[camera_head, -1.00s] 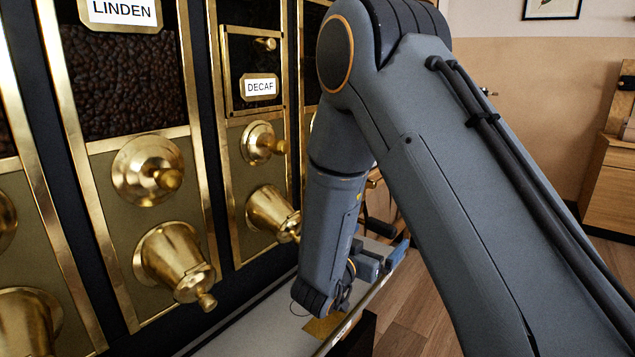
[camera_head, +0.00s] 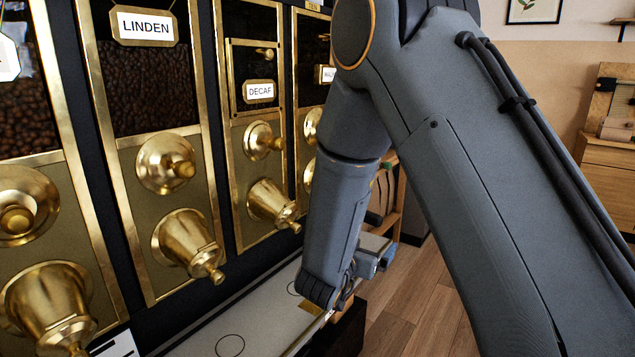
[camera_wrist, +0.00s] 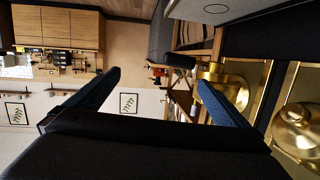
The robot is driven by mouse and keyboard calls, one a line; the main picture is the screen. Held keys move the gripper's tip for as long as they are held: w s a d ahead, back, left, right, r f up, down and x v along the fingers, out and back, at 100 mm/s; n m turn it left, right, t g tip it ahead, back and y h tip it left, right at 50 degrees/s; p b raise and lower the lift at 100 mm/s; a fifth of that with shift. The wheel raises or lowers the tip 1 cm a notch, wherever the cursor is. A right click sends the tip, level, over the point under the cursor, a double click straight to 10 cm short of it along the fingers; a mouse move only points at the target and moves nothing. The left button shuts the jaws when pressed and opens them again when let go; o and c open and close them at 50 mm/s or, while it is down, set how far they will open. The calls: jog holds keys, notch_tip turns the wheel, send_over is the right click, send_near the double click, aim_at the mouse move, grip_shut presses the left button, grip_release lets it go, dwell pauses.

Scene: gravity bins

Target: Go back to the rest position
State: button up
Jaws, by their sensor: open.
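My arm (camera_head: 480,170) reaches down across the right half of the head view. My gripper (camera_wrist: 158,82) shows in the wrist view with its two fingers wide apart and nothing between them. In the head view my gripper (camera_head: 377,262) is small and partly hidden behind my wrist, low over the far end of the pale counter (camera_head: 205,335). It looks apart from the bins.
Brass-framed bins stand along the left, labelled LINDEN (camera_head: 146,26) and DECAF (camera_head: 260,92), with protruding brass spouts (camera_head: 188,245). A wooden cabinet (camera_head: 607,170) stands far right. The wood floor (camera_head: 410,320) between is clear.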

jog(key=s+d+r+n+g+y+p, duration=0.2)
jog(key=s+g+p, duration=0.1)
jog(key=s, duration=0.8)
jog(key=s+d+r+n+g+y+p, duration=0.2)
jog(key=s+g, duration=0.4)
jog(key=s, duration=0.5)
jog(key=s+d+r+n+g+y+p, duration=0.2)
jog(key=s+d+g+y+p, duration=0.1)
jog(key=s, duration=0.9)
jog(key=shift+r+g+p, duration=0.35)
jog(key=shift+g+p, duration=0.05)
jog(key=shift+g, duration=0.5)
